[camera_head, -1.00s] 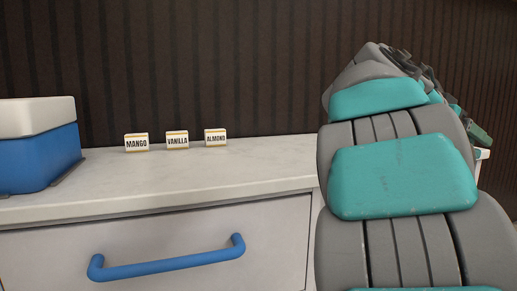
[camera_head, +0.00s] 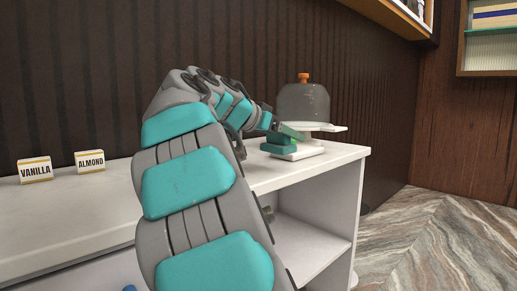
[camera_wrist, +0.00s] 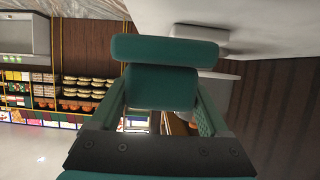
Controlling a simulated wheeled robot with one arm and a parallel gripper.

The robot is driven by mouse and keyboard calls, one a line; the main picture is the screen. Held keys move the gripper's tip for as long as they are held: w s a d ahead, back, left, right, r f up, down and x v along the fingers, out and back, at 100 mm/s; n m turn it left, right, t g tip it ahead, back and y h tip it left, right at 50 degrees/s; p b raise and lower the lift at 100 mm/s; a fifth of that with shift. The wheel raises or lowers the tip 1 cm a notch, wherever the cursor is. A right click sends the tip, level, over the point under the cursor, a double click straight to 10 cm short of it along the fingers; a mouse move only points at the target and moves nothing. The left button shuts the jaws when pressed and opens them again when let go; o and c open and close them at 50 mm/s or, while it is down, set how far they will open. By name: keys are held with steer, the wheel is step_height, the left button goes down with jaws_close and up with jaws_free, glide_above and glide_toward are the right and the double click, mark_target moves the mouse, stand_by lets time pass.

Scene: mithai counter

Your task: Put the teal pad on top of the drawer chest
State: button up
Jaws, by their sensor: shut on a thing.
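A dark teal pad (camera_wrist: 165,50) fills the upper middle of the wrist view. My gripper (camera_wrist: 161,88) is shut on it, with a finger on each side. In the head view, the green pad (camera_head: 279,148) shows at the end of my arm, low over the right part of the white counter and close to the cake stand. I cannot tell whether it touches the counter or the stand. My arm hides part of the gripper (camera_head: 266,122). No separate drawer chest can be made out now.
The cake stand (camera_head: 338,128) with a grey dome (camera_head: 304,103) and orange knob stands at the right end of the counter (camera_head: 340,156). VANILLA (camera_head: 36,170) and ALMOND (camera_head: 90,161) cards stand at left. An open shelf (camera_head: 305,245) lies below. Floor at right is clear.

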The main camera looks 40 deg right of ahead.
steer(key=w, duration=0.2)
steer(key=w+a, duration=0.1)
steer(key=w, duration=0.1)
steer(key=w+a, duration=0.1)
steer(key=w, duration=0.1)
steer(key=shift+w+a+f, duration=0.15)
steer(key=shift+a+f, duration=0.05)
steer(key=shift+f, duration=1.9)
steer(key=shift+f+b, duration=0.2)
steer(key=shift+b, duration=0.1)
steer(key=o, duration=1.2)
steer(key=shift+r, duration=0.1)
steer(key=shift+a+r+p, duration=0.2)
steer(key=shift+r+p, duration=0.05)
steer(key=shift+p, duration=0.05)
steer(key=v, duration=1.1)
steer(key=shift+a+r, duration=0.15)
steer(key=shift+a, duration=0.15)
